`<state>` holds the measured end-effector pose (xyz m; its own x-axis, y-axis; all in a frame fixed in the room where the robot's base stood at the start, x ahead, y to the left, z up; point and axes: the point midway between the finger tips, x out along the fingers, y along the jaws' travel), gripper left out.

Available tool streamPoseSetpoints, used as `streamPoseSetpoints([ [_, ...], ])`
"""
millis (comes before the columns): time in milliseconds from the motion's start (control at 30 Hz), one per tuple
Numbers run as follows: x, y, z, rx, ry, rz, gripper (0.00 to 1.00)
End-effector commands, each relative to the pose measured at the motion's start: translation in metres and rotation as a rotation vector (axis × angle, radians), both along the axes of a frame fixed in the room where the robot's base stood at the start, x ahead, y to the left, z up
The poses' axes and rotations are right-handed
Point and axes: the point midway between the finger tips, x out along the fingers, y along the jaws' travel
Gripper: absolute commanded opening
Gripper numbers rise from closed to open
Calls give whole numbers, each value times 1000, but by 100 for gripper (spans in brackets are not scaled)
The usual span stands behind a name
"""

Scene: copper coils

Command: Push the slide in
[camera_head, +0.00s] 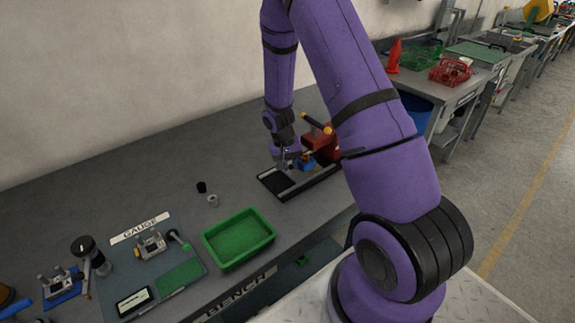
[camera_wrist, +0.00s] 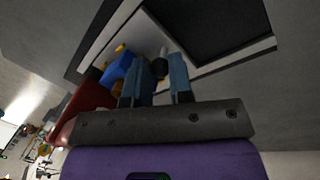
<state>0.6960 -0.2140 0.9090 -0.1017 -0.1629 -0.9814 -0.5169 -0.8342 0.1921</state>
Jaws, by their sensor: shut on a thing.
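A black-framed fixture (camera_head: 270,181) lies on the bench; its black plate and light border also show at the top of the wrist view (camera_wrist: 210,30). A blue block (camera_head: 305,163) sits on it, beside a red body (camera_head: 322,143). In the wrist view the blue block (camera_wrist: 118,70) is just left of my fingers. My gripper (camera_head: 288,163) is low over the fixture. In the wrist view its fingers (camera_wrist: 161,78) are shut on a small dark and grey knob (camera_wrist: 160,66). I cannot tell how the knob joins the slide, or how far in the slide is.
A yellow-ended bar (camera_head: 317,124) rises above the red body, close to my gripper. A green tray (camera_head: 239,238), a small black cup (camera_head: 201,187) and a grey ring (camera_head: 212,200) stand to the left. A gauge mat (camera_head: 125,262) lies farther left. Bare bench lies behind.

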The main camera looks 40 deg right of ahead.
Motion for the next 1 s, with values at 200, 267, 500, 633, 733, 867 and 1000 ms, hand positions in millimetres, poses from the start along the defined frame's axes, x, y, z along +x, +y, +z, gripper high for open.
streamPoseSetpoints([
  [200,1,0,0,0,-1,0,31],
  [267,0,0,0,-1,-1,0,31],
  [500,2,2,13,-1,-4,1,31],
  [633,5,6,35,-1,-5,1,31],
  [733,7,9,54,-1,-5,1,31],
  [867,9,13,77,-1,-5,1,31],
  [1000,11,15,95,-1,-3,1,31],
])
